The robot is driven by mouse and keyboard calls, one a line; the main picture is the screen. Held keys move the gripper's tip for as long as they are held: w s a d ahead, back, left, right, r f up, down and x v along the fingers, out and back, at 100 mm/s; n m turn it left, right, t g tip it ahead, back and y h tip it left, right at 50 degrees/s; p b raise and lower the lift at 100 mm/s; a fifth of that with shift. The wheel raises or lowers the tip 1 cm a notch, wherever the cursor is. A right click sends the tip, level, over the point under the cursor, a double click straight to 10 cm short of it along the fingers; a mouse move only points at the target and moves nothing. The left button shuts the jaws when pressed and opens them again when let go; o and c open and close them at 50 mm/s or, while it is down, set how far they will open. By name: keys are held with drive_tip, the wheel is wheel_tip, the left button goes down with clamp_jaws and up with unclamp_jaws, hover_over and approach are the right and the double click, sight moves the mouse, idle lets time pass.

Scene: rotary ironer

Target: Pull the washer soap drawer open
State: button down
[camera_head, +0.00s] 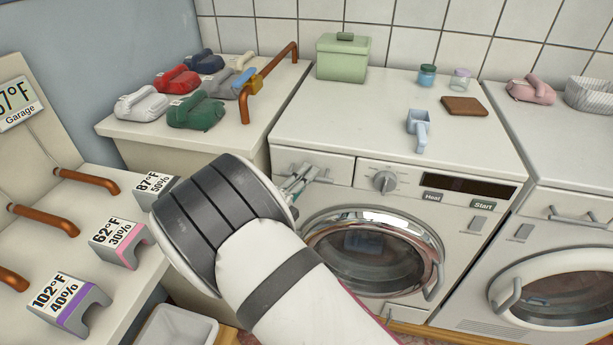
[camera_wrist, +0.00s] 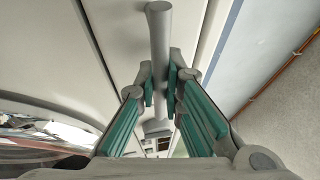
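The washer (camera_head: 380,110) has its soap drawer (camera_head: 310,162) at the upper left of its front, beside the dial. The drawer front looks flush with the control panel. The grey drawer handle (camera_head: 323,172) stands out from it, partly hidden by my fingers. My gripper (camera_head: 300,182) reaches the handle from the left and front. In the wrist view the handle bar (camera_wrist: 160,50) passes between the fingertips of my gripper (camera_wrist: 161,82). The teal pads lie close against both sides of the bar, so it looks shut on it.
The round washer door (camera_head: 375,250) is closed below the drawer. A light blue scoop (camera_head: 418,128), a green box (camera_head: 343,58) and a brown block (camera_head: 465,106) are on the top. A second machine (camera_head: 570,215) stands right. A counter with folded garments (camera_head: 120,128) stands left.

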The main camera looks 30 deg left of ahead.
drive_tip(key=shift+s, duration=0.1)
drive_tip(key=s+d+p, duration=0.4)
drive_tip(key=s+p, duration=0.2)
drive_tip(key=s, duration=1.1)
drive_tip(key=shift+s+d, duration=0.1)
drive_tip(key=c, duration=1.7)
unclamp_jaws()
drive_tip(key=shift+r, duration=0.1)
